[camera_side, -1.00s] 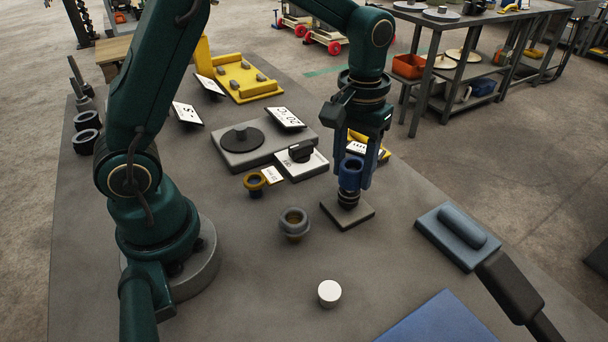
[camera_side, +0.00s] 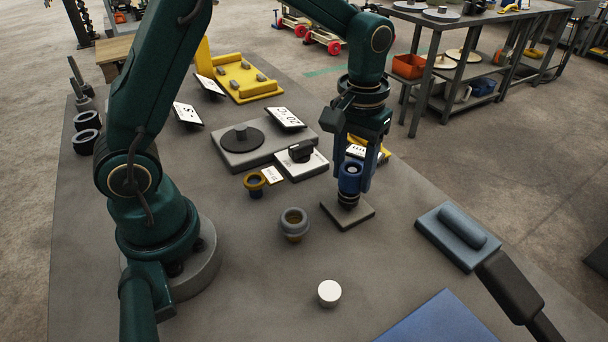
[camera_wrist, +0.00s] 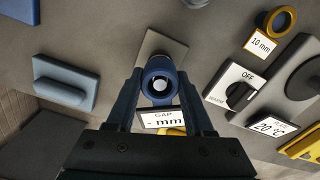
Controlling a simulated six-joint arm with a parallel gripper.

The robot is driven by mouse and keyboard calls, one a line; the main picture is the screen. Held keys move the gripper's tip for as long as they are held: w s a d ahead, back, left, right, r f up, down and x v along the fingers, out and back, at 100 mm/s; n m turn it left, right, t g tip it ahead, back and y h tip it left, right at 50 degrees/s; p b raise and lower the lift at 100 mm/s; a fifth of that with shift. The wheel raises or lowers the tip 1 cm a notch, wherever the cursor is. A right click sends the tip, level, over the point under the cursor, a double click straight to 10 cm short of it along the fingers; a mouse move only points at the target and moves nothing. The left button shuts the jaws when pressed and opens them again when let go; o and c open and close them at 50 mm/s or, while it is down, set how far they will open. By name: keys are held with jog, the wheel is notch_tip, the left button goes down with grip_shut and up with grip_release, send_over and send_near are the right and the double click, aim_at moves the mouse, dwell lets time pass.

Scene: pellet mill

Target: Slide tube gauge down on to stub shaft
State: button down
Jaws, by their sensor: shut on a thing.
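The blue tube gauge (camera_side: 349,183) is upright between the two fingers of my gripper (camera_side: 353,188), which is shut on it. It sits around the upper part of the stub shaft. The dark lower part of the stub shaft (camera_side: 348,203) shows just below the tube, above its square grey base plate (camera_side: 362,217). In the wrist view, the tube gauge (camera_wrist: 151,94) is a blue ring between my fingertips. A pale round shaft end (camera_wrist: 159,84) shows inside its bore, roughly centred. How far the shaft reaches inside the tube is hidden by its wall.
A GAP display (camera_wrist: 164,118) stands close behind the shaft. A switch box (camera_side: 302,160) and a yellow ring (camera_side: 254,182) lie to the left. A grey ring part (camera_side: 294,223) and a white cylinder (camera_side: 329,293) stand in front. A blue-grey block (camera_side: 458,233) lies right.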

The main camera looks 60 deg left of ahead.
jog(key=shift+f, duration=0.4)
grip_release()
dwell(0.5)
jog(key=shift+r, duration=4.5)
